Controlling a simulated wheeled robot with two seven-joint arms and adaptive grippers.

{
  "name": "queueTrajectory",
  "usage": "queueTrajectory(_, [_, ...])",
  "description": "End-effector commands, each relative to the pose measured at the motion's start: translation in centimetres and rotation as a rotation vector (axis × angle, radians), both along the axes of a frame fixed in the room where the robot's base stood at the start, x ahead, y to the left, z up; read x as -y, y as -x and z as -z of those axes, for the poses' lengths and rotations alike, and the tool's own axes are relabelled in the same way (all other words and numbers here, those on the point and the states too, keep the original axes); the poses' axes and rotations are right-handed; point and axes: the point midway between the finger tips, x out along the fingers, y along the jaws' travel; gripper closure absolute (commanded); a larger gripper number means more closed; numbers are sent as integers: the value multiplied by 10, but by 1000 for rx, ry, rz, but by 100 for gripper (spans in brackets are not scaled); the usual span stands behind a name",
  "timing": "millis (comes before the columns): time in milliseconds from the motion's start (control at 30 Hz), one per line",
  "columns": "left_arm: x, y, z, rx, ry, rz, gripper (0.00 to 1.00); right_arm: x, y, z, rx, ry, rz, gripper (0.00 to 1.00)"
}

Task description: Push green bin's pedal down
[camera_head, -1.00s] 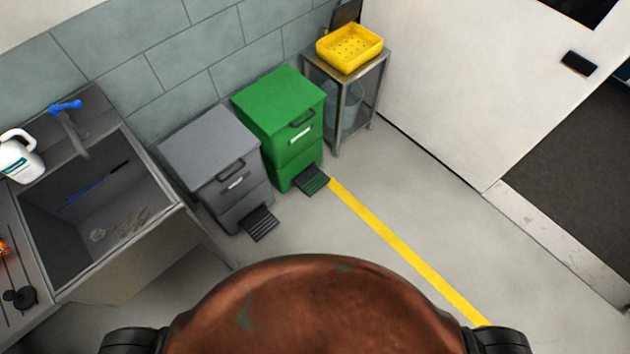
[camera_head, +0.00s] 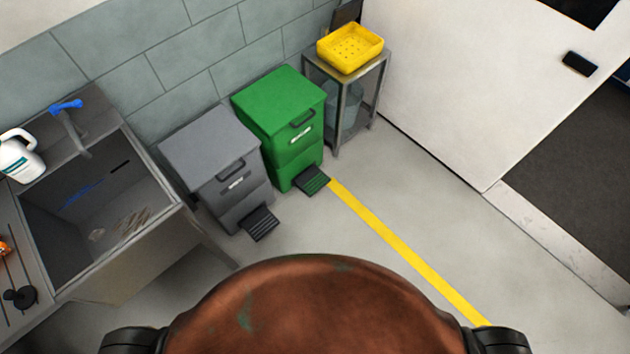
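The green bin (camera_head: 285,110) stands on the floor against the tiled wall, with its lid closed. Its dark ribbed pedal (camera_head: 312,180) sticks out at the bottom front, next to the end of a yellow floor line. Neither of my grippers shows in the head view, so nothing of mine is seen touching the pedal.
A grey bin (camera_head: 212,160) with its own pedal (camera_head: 260,223) stands left of the green bin. A metal stand (camera_head: 338,95) with a yellow basket (camera_head: 350,48) is on the right. A sink (camera_head: 100,215) is at left. Floor around the yellow line (camera_head: 400,247) is clear.

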Motion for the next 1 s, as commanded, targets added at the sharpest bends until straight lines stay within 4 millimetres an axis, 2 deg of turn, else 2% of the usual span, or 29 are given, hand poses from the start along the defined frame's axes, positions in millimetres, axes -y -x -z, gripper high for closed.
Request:
queueTrajectory(67, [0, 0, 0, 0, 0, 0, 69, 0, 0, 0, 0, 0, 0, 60])
queueTrajectory(500, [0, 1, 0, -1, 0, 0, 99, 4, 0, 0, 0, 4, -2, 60])
queueTrajectory(1000, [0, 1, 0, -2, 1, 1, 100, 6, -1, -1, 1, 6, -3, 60])
